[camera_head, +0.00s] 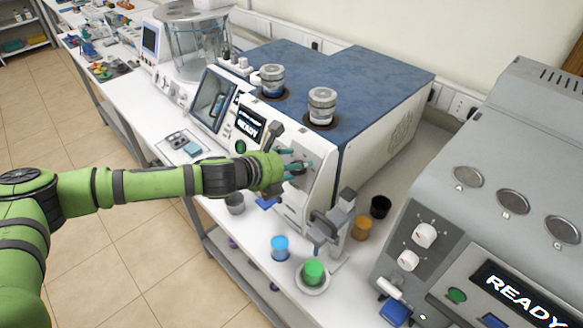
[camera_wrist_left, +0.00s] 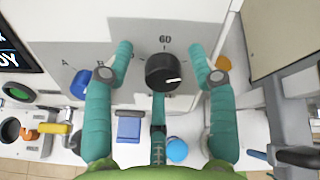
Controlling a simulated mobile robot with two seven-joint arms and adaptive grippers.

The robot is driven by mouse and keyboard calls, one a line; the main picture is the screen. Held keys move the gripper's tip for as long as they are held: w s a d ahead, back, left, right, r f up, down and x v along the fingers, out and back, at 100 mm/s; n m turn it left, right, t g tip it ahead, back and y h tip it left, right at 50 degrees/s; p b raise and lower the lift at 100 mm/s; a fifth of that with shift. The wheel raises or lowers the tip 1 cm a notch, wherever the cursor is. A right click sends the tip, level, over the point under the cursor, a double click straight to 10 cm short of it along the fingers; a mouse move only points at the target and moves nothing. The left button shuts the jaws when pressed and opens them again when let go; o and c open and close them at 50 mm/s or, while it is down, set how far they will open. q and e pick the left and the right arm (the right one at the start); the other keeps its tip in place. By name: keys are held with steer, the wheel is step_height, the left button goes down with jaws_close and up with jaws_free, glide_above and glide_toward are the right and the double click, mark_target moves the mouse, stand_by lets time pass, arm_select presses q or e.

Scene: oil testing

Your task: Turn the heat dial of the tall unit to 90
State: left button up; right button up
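The tall unit (camera_head: 335,150) has a blue top and a pale front. Its heat dial (camera_wrist_left: 163,71) is a round black knob on a grey panel, with "60" printed above it and its white mark pointing to the right in the left wrist view. My left gripper (camera_head: 297,166) is in front of that panel; its teal fingers (camera_wrist_left: 160,62) are open on either side of the dial, with a gap visible on both sides. A third teal finger (camera_wrist_left: 158,130) is below the dial. In the head view the gripper mostly hides the dial. My right gripper is not seen.
A grey clamp-like fixture (camera_head: 330,222) stands close right of my left gripper. Blue (camera_head: 280,247), green (camera_head: 313,272) and amber (camera_head: 362,228) containers stand on the bench below. A grey machine (camera_head: 475,170) with white knobs and a "READY" screen fills the right side.

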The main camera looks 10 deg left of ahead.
arm_select(q)
steer(key=shift+s+f, duration=0.1)
steer(key=shift+f, duration=0.15)
steer(key=shift+s+a, duration=0.1)
steer(key=shift+s, duration=0.05)
steer(key=v, duration=1.1)
steer(key=shift+r, duration=0.4)
steer(key=shift+s+a, duration=0.1)
